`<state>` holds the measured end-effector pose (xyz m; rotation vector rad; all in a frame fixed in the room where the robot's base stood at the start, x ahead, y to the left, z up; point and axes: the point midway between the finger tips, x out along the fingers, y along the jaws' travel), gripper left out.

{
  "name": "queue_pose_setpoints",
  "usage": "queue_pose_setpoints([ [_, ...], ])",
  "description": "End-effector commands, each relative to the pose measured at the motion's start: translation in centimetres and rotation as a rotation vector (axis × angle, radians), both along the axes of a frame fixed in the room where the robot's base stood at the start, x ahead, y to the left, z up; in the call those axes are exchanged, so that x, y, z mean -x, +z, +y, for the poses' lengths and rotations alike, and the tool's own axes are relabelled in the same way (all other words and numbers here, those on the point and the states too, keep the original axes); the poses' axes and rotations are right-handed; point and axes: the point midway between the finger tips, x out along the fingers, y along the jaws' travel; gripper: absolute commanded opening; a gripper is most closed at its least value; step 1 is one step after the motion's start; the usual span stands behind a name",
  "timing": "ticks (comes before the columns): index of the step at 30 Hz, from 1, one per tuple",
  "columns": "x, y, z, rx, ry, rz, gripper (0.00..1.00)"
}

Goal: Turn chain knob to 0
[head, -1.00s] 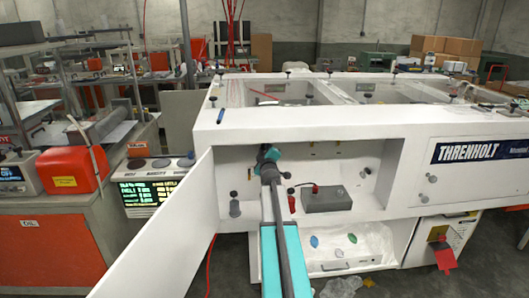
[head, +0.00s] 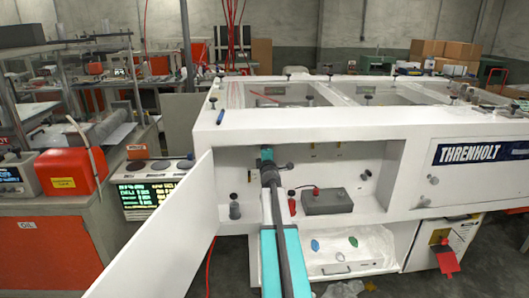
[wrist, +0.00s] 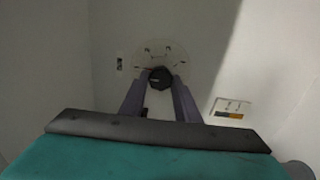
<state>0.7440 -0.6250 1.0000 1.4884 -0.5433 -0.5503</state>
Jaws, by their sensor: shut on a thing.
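The chain knob (wrist: 160,76) is black and round, on a pale round dial plate (wrist: 176,52) with dark marks on the back wall of the recess. I cannot read the marks or tell where the knob points. My gripper (wrist: 160,88) has its two grey fingers on either side of the knob, shut on it. In the head view my gripper (head: 266,156) reaches into the open recess of the white machine (head: 330,135), and the knob is hidden behind it.
An open white door (head: 165,235) stands left of my arm. A small label (wrist: 230,108) is on the wall right of the dial.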

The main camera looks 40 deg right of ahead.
Motion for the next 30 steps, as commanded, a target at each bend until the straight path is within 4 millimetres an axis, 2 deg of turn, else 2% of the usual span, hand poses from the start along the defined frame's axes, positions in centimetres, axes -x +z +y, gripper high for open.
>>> queue_pose_setpoints([
  [9,-0.05,-0.02,0.08,0.005,0.002,0.004,0.07],
  [10,-0.05,-0.02,0.08,0.004,0.002,0.003,0.31],
  [13,-0.04,-0.02,0.07,0.004,0.002,0.003,0.47],
  [30,0.61,-0.01,0.53,0.002,0.000,0.001,0.48],
])
